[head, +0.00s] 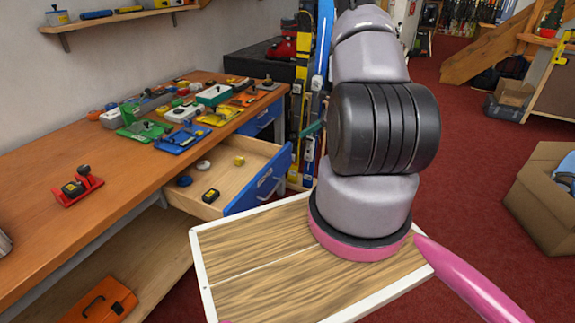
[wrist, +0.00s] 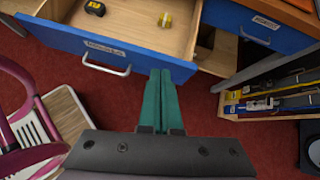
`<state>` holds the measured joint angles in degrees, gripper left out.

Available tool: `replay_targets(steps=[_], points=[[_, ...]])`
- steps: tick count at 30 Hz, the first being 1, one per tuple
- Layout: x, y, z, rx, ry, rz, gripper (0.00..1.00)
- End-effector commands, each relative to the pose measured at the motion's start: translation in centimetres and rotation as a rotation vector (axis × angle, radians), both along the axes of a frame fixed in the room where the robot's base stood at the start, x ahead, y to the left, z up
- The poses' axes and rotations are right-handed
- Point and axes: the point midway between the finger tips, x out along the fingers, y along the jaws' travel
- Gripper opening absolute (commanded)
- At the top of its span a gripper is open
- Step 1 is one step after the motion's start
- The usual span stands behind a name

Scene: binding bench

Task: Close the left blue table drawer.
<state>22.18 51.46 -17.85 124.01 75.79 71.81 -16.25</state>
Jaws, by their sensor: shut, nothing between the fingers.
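The left blue table drawer stands pulled out from the wooden bench, its blue front (head: 262,185) facing right in the head view. In the wrist view its front (wrist: 60,38) with a label and a metal handle (wrist: 106,69) crosses the upper left. My gripper's teal fingers (wrist: 161,74) are shut and empty, their tips close to the right end of the drawer front. I cannot tell whether they touch it. In the head view, only a small teal part of the gripper (head: 313,129) shows beside my arm.
A tape measure (head: 211,195) and several small rolls lie in the drawer. A second blue drawer (wrist: 264,30) beside it is shut. Tools (head: 183,137) cover the far benchtop. Skis (wrist: 262,104) stand in a rack at right. Cardboard boxes (head: 545,205) sit on the red floor.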

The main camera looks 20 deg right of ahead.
Motion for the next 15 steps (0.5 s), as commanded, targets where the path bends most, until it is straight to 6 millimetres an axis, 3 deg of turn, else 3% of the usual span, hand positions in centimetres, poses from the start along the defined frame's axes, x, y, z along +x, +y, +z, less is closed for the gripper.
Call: replay_targets(steps=[1,3,6,10,15], points=[[-0.8,-1.1,-2.5,0.010,0.029,-0.051,0.00],[-1.5,-2.4,-4.9,0.016,0.054,-0.114,0.00],[-2.4,-3.7,-7.4,0.019,0.078,-0.173,0.00],[-2.9,-4.3,-8.8,0.019,0.090,-0.208,0.00],[-2.1,-3.7,-10.1,0.020,0.092,-0.209,0.00]])
